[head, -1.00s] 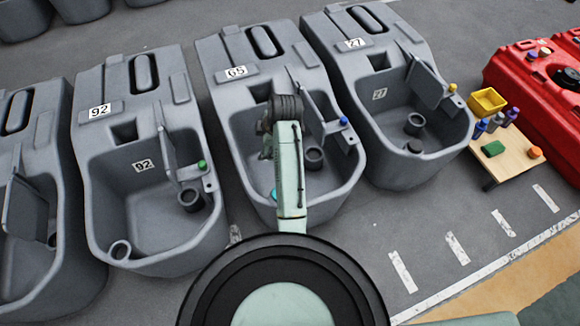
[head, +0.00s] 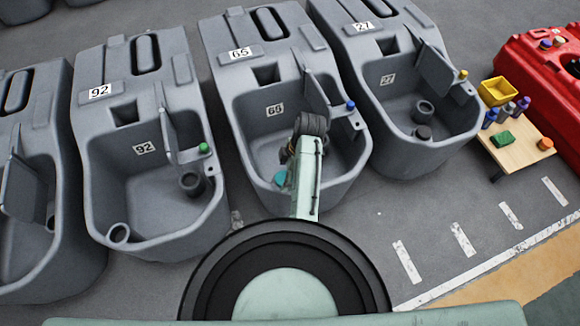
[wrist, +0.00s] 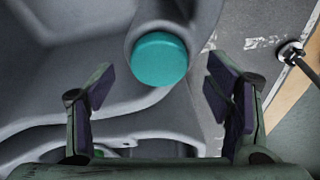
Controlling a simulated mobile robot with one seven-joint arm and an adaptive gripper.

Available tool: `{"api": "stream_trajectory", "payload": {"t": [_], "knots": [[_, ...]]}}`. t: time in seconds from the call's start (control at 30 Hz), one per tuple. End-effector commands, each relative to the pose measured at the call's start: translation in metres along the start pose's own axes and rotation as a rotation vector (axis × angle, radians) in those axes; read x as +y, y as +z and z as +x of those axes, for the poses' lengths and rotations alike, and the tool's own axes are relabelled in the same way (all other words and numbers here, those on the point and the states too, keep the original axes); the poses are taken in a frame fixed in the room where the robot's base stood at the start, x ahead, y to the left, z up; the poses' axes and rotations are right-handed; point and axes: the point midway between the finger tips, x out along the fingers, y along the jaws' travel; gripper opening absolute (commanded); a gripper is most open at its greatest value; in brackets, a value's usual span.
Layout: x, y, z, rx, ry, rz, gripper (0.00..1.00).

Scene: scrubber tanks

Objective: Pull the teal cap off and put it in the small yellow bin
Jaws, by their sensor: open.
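The teal cap (head: 280,177) sits low at the front left of the basin of the tank labelled 65, partly beside my arm in the head view. In the wrist view the cap (wrist: 160,58) shows as a round teal disc on a grey stub, upper middle. My gripper (wrist: 160,88) is open, with one dark finger pad on each side of the cap's line and nothing between them; whether it is level with the cap I cannot tell. In the head view my arm mostly hides it. The small yellow bin (head: 499,92) stands on a small wooden table at the right.
The wooden table (head: 522,152) also holds several purple and blue bottles (head: 506,110), a green block (head: 503,139) and an orange item (head: 545,143). A red machine (head: 535,75) stands behind. A raised lid (head: 318,98) stands near my arm.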

Motion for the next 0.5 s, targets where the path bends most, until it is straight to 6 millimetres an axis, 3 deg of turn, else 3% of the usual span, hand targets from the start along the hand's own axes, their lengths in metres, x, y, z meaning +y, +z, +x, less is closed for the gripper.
{"api": "stream_trajectory", "payload": {"t": [0.2, 0.5], "knots": [[0.000, 0.000, 0.016, 0.000, 0.000, 0.000, 0.72], [0.000, 0.000, 0.018, 0.000, 0.000, 0.000, 0.72]]}}
